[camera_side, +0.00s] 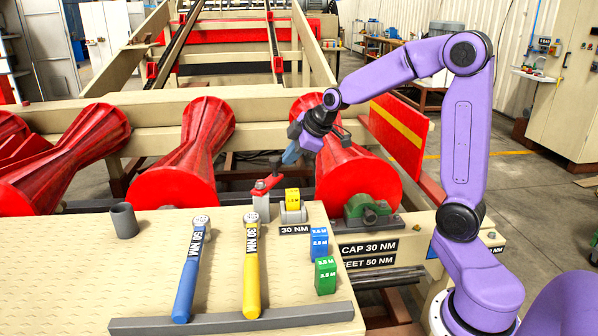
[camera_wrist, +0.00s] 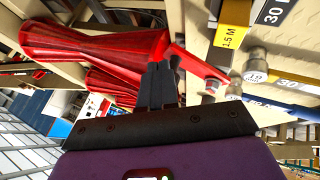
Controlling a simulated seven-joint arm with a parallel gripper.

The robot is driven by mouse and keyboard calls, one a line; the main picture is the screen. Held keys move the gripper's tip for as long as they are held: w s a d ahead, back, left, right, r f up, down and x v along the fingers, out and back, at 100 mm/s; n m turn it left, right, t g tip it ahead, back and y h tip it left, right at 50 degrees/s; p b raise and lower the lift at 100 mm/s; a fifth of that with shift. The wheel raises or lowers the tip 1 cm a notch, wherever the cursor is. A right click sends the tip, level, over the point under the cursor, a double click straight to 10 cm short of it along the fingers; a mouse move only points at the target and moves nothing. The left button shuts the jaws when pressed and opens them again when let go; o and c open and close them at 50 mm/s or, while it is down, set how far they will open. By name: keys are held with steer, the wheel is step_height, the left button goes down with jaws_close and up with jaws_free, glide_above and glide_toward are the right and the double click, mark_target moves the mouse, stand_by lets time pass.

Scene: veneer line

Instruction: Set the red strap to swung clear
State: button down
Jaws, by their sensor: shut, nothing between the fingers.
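The red strap (camera_side: 266,185) sits on top of a short grey post (camera_side: 262,209) on the bench. It points up and to the right in the side view, behind the yellow block (camera_side: 292,196) in its grey cradle (camera_side: 293,214), and does not appear to lie across the block's top. In the wrist view the strap (camera_wrist: 200,66) runs diagonally just right of the fingers, with the yellow block (camera_wrist: 231,28) beyond it. My gripper (camera_side: 277,165) is shut and empty, fingers beside the strap's far end. I cannot tell whether they touch it. In the wrist view my gripper (camera_wrist: 158,72) partly hides the background.
A blue torque wrench (camera_side: 187,275) and a yellow one (camera_side: 251,270) lie on the bench. Large red rollers (camera_side: 356,180) lie just behind the bench. The bench's left front is clear.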

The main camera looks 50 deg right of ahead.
steer(key=shift+w+a+n+g+y, duration=0.2)
steer(key=shift+w+n+y, duration=0.5)
steer(key=shift+w+n, duration=0.6)
steer(key=shift+w+a+n+g+y, duration=0.2)
steer(key=shift+w+n+y, duration=0.65)
steer(key=shift+w, duration=0.75)
steer(key=shift+a, duration=0.1)
steer(key=s+d+r, duration=0.1)
steer(key=d+r, duration=0.7)
steer(key=d, duration=0.1)
steer(key=shift+s+d, duration=0.3)
steer(key=shift+d, duration=0.05)
